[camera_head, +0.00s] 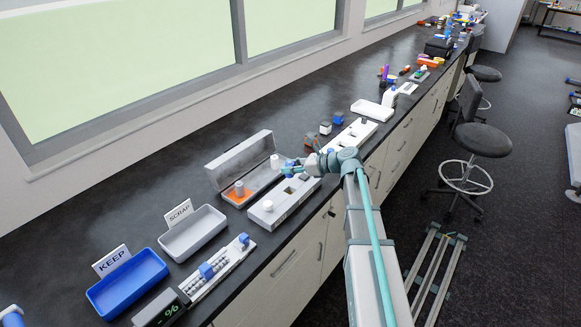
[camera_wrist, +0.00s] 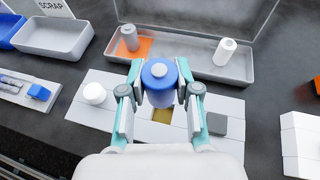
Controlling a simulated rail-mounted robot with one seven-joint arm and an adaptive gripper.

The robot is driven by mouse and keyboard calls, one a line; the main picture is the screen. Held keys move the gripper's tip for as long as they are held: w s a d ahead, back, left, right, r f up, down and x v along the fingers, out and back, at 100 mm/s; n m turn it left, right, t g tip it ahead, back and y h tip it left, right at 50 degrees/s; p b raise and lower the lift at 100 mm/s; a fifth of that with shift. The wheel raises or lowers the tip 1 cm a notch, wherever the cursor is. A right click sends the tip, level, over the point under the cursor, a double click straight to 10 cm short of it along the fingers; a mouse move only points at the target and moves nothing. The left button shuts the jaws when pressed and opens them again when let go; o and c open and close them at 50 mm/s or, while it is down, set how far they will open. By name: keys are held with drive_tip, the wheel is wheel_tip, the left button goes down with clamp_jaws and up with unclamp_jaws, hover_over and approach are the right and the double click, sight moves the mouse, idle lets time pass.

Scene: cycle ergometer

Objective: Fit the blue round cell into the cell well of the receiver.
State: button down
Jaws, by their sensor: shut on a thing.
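My gripper (camera_wrist: 160,88) is shut on the blue round cell (camera_wrist: 158,72), which sits between its two teal fingers. The cell is above the white receiver (camera_wrist: 82,135); I cannot tell the exact height gap. The receiver has a rectangular opening with a yellow-brown floor (camera_wrist: 162,116), partly hidden by the cell. A white round knob (camera_wrist: 95,93) is to its left and a grey square block (camera_wrist: 216,124) to its right. In the head view the receiver (camera_head: 268,213) lies near the bench's front edge, with my gripper (camera_head: 291,169) over its far side.
Behind the receiver is an open grey case (camera_wrist: 268,78) with a white bottle-like cell (camera_wrist: 225,52) and a grey one (camera_wrist: 130,38) on an orange pad (camera_wrist: 143,48). The SCRAP tray (camera_head: 193,238) and blue KEEP tray (camera_head: 128,290) stand left, beside a white rack (camera_head: 225,267).

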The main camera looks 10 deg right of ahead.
drive_tip(key=shift+r, duration=0.1)
drive_tip(key=shift+f+b, duration=1.05)
drive_tip(key=shift+f, duration=1.9)
drive_tip(key=shift+p, duration=0.65)
drive_tip(key=shift+f+b, duration=0.7)
drive_tip(key=shift+f, duration=1.05)
drive_tip(key=c, duration=0.7)
unclamp_jaws()
drive_tip(key=shift+c, duration=0.2)
drive_tip(key=shift+s, duration=0.1)
drive_tip(key=v, duration=1.2)
